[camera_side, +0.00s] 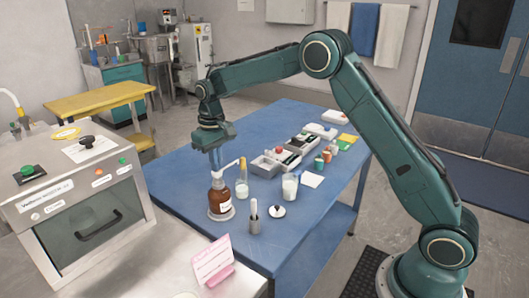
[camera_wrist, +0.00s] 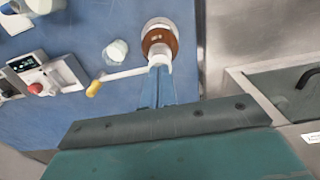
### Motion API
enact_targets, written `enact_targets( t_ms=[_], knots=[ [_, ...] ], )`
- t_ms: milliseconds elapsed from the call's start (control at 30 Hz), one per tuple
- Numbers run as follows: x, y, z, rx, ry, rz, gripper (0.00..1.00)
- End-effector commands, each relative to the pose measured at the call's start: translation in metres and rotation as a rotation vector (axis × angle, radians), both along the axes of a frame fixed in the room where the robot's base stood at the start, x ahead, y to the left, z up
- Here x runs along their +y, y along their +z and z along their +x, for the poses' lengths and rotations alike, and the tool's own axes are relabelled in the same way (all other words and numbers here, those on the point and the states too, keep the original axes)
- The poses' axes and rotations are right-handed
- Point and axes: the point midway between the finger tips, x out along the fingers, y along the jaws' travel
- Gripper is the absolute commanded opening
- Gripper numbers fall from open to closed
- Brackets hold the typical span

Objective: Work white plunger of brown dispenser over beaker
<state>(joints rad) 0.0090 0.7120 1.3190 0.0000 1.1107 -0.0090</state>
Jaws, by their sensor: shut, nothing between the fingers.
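The brown dispenser bottle (camera_side: 220,201) stands on the blue table with its white plunger (camera_side: 217,176) on top and a white spout reaching right. In the wrist view the brown bottle (camera_wrist: 168,40) shows below the white plunger (camera_wrist: 157,54), and the spout (camera_wrist: 125,73) ends in a yellow tip. A small clear beaker (camera_side: 242,188) stands under the spout end; it also shows in the wrist view (camera_wrist: 115,50). My gripper (camera_side: 215,165) is shut and empty, pointing down at the plunger top. Its fingertips (camera_wrist: 158,72) are at or just above the plunger; contact is unclear.
Grey instruments (camera_side: 275,162) sit behind. A large metal cabinet (camera_side: 90,205) is close on the left.

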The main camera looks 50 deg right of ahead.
Motion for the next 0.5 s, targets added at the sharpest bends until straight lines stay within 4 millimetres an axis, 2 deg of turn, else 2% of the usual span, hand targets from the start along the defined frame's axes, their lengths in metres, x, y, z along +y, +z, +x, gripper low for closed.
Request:
enact_targets(
  t_ms=[500],
  knots=[
    [0.0, -0.015, 0.0, 0.003, 0.0, 0.0, 0.0]
  ],
)
